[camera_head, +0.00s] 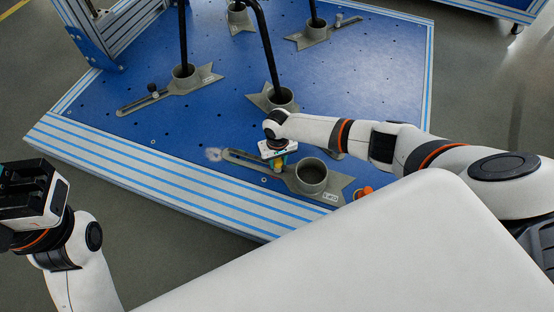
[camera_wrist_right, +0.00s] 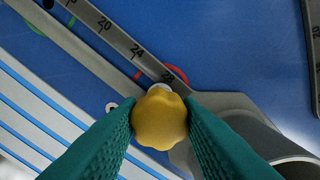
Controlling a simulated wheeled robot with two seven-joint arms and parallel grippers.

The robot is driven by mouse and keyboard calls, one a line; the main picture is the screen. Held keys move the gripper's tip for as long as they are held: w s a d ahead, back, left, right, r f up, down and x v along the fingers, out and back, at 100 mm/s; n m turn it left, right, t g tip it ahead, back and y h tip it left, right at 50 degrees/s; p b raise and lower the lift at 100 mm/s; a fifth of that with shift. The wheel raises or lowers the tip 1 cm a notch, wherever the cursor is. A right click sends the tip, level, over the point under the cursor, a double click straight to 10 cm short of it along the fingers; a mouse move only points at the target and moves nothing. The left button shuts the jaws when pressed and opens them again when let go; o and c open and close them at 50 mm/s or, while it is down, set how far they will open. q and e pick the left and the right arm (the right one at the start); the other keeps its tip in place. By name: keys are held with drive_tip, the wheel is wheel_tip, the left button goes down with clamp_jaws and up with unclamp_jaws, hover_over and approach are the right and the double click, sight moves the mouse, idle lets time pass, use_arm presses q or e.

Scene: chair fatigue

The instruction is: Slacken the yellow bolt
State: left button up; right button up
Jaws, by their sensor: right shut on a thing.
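The yellow bolt (camera_wrist_right: 159,119) has a lobed knob head and sits between the two teal fingers of my right gripper (camera_wrist_right: 160,122), which is shut on it. The bolt is at the slotted arm of a grey bracket (camera_wrist_right: 236,102) with a numbered scale. In the head view the right gripper (camera_head: 279,163) points down over the slotted arm of the bracket (camera_head: 333,184) and mostly hides the bolt. My left gripper (camera_head: 30,192) is at the far left, away from the bracket; its fingers cannot be made out.
The blue platform (camera_head: 360,75) has striped rails along its edges. More grey brackets (camera_head: 184,78) with black posts stand farther back. One post (camera_head: 267,50) rises behind the right gripper. An orange part (camera_head: 363,192) lies right of the empty round socket.

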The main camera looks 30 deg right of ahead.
drive_tip(key=n, duration=0.4)
idle(0.3)
drive_tip(key=shift+n, duration=2)
drive_tip(key=n, duration=0.4)
